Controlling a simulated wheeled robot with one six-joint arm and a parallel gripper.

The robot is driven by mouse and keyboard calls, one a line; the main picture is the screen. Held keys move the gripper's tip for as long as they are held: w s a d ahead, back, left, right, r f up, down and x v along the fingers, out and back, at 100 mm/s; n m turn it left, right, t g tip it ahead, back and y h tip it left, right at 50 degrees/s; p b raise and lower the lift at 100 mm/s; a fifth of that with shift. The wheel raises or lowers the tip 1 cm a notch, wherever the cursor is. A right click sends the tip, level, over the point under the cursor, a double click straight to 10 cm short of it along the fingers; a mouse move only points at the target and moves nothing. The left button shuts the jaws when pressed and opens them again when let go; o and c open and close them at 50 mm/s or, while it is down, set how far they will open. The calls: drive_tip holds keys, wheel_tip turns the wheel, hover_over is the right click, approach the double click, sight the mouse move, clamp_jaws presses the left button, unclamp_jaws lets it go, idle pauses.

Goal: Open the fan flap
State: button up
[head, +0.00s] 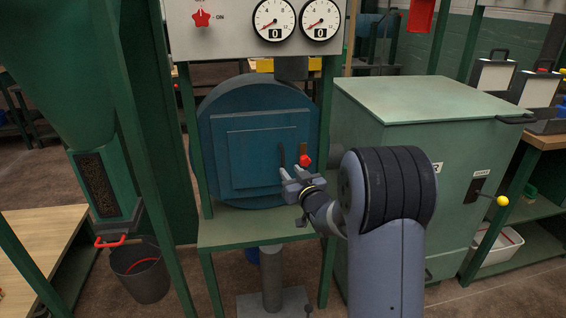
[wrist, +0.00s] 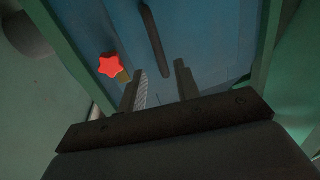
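The blue round fan housing (head: 220,130) stands in the green frame, with a square stepped plate on its front. A dark upright bar (head: 282,155) is on the plate's right side; it shows in the wrist view (wrist: 153,38) too. A red star-shaped knob (head: 305,161) sits just right of the bar, below a brown strip; the wrist view shows it at left (wrist: 112,66). My gripper (head: 293,174) is in front of the housing, just below the bar and knob. Its fingers (wrist: 160,88) are apart with nothing held. The bar's lower end appears between the fingertips; contact cannot be told.
A green cabinet (head: 420,100) with a yellow-knobbed lever (head: 502,200) stands at right. A gauge panel (head: 235,35) is above the housing. Green frame posts flank the housing. A green hopper with a red handle (head: 110,242) and a dark bucket (head: 140,275) are at left.

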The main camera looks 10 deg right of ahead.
sight(283, 162)
drive_tip(key=w, duration=0.2)
drive_tip(key=w+a, duration=0.1)
drive_tip(key=w, duration=0.4)
drive_tip(key=shift+w+a+b, duration=0.1)
drive_tip(key=shift+a+b, duration=0.15)
drive_tip(key=shift+b, duration=0.15)
drive_tip(key=shift+c, duration=0.2)
clamp_jaws()
